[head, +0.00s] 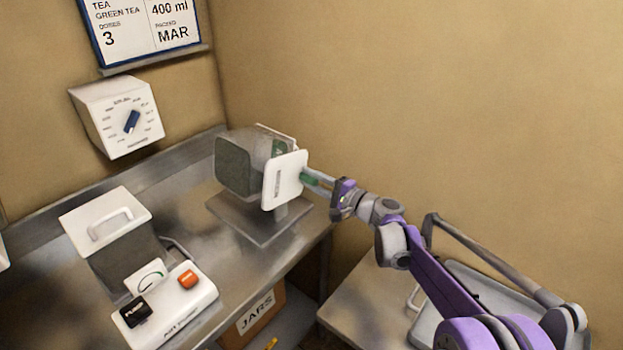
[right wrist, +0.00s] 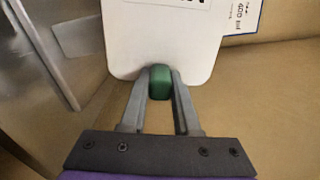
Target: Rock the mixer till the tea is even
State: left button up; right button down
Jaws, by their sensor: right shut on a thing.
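The mixer (head: 238,167) stands at the back right of the steel counter, a dark, see-through drum on a grey base with a white end plate (head: 285,180). The drum looks tilted. I cannot tell how even the tea inside is. My right gripper (head: 312,180) is shut on the green handle (right wrist: 160,84) that sticks out from the white end plate. The plate also fills the top of the right wrist view (right wrist: 165,40). My left gripper is not in view.
A jar filler (head: 166,310) with black and orange buttons stands at the front left. A white dial box (head: 118,115) and a label board (head: 148,28) hang on the wall. A box marked JARS (head: 256,312) sits below. A grey tray (head: 480,300) lies at right.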

dwell(0.4)
jog(key=c, duration=0.6)
grip_release()
jog(key=shift+c, duration=0.2)
jog(key=v, duration=1.1)
jog(key=shift+b, duration=0.4)
